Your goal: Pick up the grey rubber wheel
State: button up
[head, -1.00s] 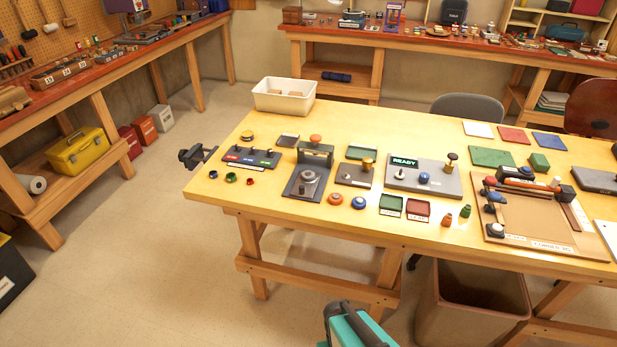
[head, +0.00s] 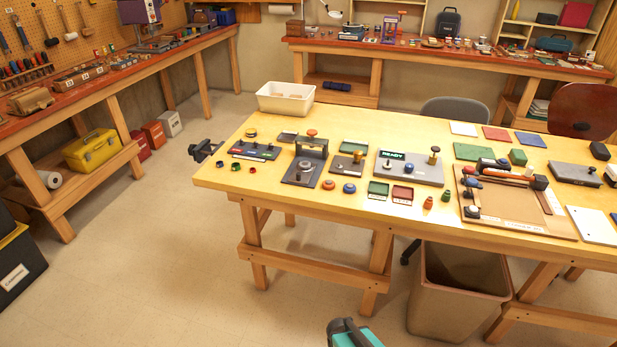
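No grey rubber wheel can be made out for certain. A small grey round piece (head: 304,166) sits in a dark fixture (head: 300,178) with an orange knob on top, on the yellow work table (head: 240,178); whether it is a wheel is too small to tell. A teal and black part of my arm shows at the bottom edge of the head view, well in front of the table. My gripper's fingers are not visible.
A white bin (head: 285,99) stands on the table's far left corner, and a vise (head: 204,150) sticks out at its left end. Fixtures and small parts crowd the tabletop. A brown waste bin (head: 455,300) stands underneath.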

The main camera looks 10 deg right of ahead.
aim_at(307, 167)
jog(key=k, duration=0.75)
jog(key=u, duration=0.45)
jog(key=i, duration=0.5)
jog(key=u, duration=0.6)
jog(key=i, duration=1.3)
jog(key=z, duration=0.1)
